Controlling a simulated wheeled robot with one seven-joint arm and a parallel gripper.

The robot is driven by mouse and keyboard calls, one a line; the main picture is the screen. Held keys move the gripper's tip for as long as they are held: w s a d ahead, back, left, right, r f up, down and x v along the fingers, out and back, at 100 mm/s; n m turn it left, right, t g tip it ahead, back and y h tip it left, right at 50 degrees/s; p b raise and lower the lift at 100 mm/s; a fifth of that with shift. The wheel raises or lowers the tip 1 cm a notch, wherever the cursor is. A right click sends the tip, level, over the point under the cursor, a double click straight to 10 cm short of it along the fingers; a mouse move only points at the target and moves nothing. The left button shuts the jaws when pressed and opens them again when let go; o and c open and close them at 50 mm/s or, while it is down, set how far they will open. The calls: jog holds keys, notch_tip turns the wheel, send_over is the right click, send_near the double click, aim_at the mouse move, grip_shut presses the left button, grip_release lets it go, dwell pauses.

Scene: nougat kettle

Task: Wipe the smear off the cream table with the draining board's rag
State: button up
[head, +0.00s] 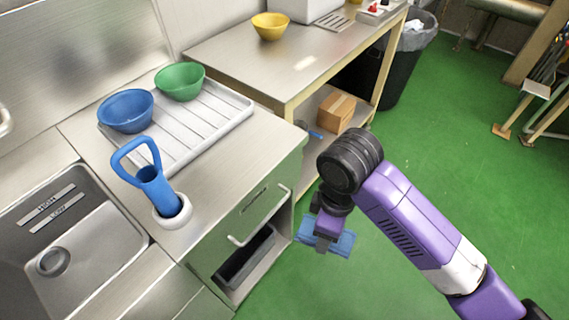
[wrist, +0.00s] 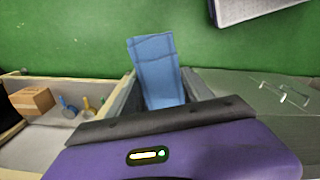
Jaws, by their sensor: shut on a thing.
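My gripper (head: 322,226) is shut on a blue rag (head: 342,243) and holds it in the air over the green floor, in front of the counter. In the wrist view the rag (wrist: 157,65) stands between the two dark fingers and sticks out past them. The cream table (head: 235,62) has a steel top and cream legs and stands at the back. A pale smear (head: 305,62) lies on its top near the front edge. The white draining board (head: 215,118) is on the counter to the left, with no rag on it.
A blue bowl (head: 126,112) and a green bowl (head: 180,82) sit on the draining board. A yellow bowl (head: 270,27) stands on the cream table, left of the smear. A cardboard box (head: 336,111) is on the lower shelf. A black bin (head: 400,70) stands right of the table.

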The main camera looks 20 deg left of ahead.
jog(key=s+d+f+m, duration=0.2)
jog(key=d+f+m, duration=0.6)
jog(key=f, duration=0.5)
jog(key=s+d+f+m, duration=0.2)
jog(key=d+f+m, duration=0.6)
jog(key=d+f, duration=0.2)
notch_tip(320, 180, down, 3)
jog(key=shift+s+d+r+m, duration=0.15)
jog(key=shift+d+m, duration=0.15)
jog(key=shift+m, duration=0.1)
jog(key=shift+s, duration=0.15)
